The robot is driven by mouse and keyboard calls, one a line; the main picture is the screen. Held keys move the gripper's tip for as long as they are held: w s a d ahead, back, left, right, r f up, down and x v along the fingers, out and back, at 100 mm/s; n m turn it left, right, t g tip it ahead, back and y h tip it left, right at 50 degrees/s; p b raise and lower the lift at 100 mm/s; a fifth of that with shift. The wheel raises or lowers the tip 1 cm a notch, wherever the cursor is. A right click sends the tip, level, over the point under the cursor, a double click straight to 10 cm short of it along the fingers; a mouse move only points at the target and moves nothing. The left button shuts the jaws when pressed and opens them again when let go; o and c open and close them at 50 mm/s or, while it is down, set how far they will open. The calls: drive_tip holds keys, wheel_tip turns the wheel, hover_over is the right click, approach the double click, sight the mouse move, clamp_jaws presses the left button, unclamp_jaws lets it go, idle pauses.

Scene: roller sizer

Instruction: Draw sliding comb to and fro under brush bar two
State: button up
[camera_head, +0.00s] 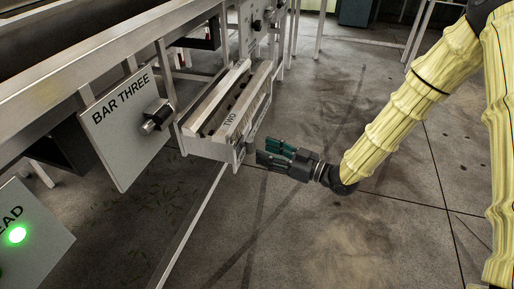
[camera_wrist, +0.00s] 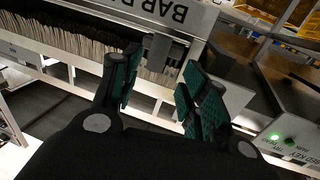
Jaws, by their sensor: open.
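A pale metal frame labelled TWO (camera_head: 229,120) juts out from the machine's side in the head view. My gripper (camera_head: 264,150) is open and empty just right of its near end, fingers pointing left towards it. In the wrist view a row of pale bristles (camera_wrist: 62,38) runs along the frame, above a slotted metal rail (camera_wrist: 87,85). A grey block (camera_wrist: 163,50), possibly the comb's handle, lies ahead between my open teal-padded fingertips (camera_wrist: 161,62). I cannot tell whether they touch it. The comb itself is not clearly distinguishable.
A BAR THREE plate (camera_head: 121,120) with a protruding knob (camera_head: 157,115) stands left of the frame. A panel with a lit green lamp (camera_head: 15,235) is at lower left. A thin floor rail (camera_head: 196,222) runs below.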

drive_tip(key=v, duration=0.6)
drive_tip(key=shift+d, duration=0.25)
drive_tip(key=shift+s, duration=0.15)
drive_tip(key=s+d+f+m+h, duration=0.2)
drive_tip(key=s+f+m+h, duration=0.15)
drive_tip(key=f, duration=0.45)
drive_tip(key=s+d+f+m+g+h, duration=0.1)
drive_tip(key=s+d+f+m+h, duration=0.2)
drive_tip(key=f, duration=0.5)
drive_tip(key=s+d+f+m+h, duration=0.2)
drive_tip(key=s+f+h, duration=0.2)
drive_tip(key=f, duration=0.4)
drive_tip(key=s+d+f+m+g+h, duration=0.2)
drive_tip(key=s+d+f, duration=0.1)
drive_tip(key=s, duration=0.4)
drive_tip(key=s+d+f+m+g+h, duration=0.15)
drive_tip(key=s+d+f, duration=0.25)
drive_tip(key=s, duration=0.4)
drive_tip(key=s+d+f+m+g+h, duration=0.1)
drive_tip(key=s+d+f+g+h, duration=0.15)
drive_tip(key=s, duration=0.45)
wheel_tip(320, 180, up, 26)
drive_tip(key=p, duration=2.7)
drive_tip(key=shift+s+d+g, duration=0.3)
drive_tip(key=shift+d, duration=0.2)
